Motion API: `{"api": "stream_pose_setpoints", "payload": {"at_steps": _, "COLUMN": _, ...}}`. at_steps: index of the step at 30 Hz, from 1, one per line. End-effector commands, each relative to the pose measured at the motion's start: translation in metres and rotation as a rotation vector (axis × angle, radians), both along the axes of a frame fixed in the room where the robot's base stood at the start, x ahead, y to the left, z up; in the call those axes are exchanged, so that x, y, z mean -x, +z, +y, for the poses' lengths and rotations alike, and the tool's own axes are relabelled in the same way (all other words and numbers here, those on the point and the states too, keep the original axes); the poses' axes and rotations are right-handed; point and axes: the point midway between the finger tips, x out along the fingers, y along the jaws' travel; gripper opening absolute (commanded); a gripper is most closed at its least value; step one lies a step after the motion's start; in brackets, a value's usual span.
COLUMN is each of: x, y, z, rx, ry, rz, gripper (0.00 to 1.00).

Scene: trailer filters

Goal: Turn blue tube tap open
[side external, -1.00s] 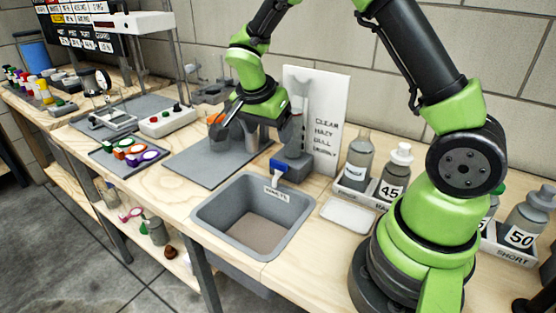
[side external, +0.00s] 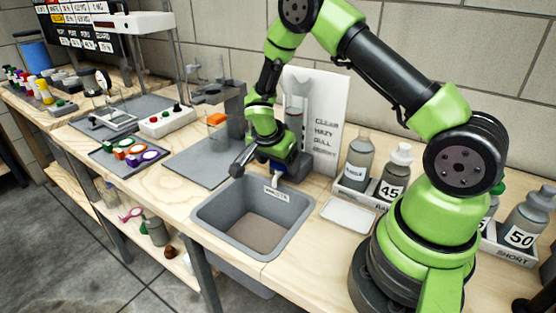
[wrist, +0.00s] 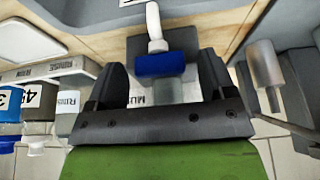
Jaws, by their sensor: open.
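The blue tube tap (wrist: 160,64) is a blue block on a grey base, with a white curved spout (wrist: 154,22) beyond it in the wrist view. My gripper (wrist: 161,72) is open, with one dark finger on each side of the blue tap; I cannot tell whether either touches it. In the side view my gripper (side external: 262,167) is low at the tap, behind the grey sink (side external: 208,218), and hides most of the blue part.
A white board (side external: 326,120) with printed words stands behind the tap. Labelled bottles (side external: 391,178) in a rack and a white tray (side external: 348,214) are on the right.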

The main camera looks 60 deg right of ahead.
Motion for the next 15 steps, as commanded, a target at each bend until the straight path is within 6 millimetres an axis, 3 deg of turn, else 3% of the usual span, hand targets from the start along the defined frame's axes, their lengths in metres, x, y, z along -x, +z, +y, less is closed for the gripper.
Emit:
{"api": "stream_pose_setpoints", "payload": {"at_steps": 4, "x": 0.0000, "y": 0.0002, "z": 0.0000, "rx": 0.000, "ry": 0.000, "rz": 0.000, "gripper": 0.74}}
{"api": "stream_pose_setpoints", "payload": {"at_steps": 10, "x": 0.0001, "y": 0.0004, "z": 0.0001, "rx": 0.000, "ry": 0.000, "rz": 0.000, "gripper": 0.28}}
{"api": "stream_pose_setpoints", "payload": {"at_steps": 15, "x": 0.0004, "y": 0.0007, "z": -0.0004, "rx": 0.002, "ry": 0.028, "rz": 0.001, "gripper": 0.27}}
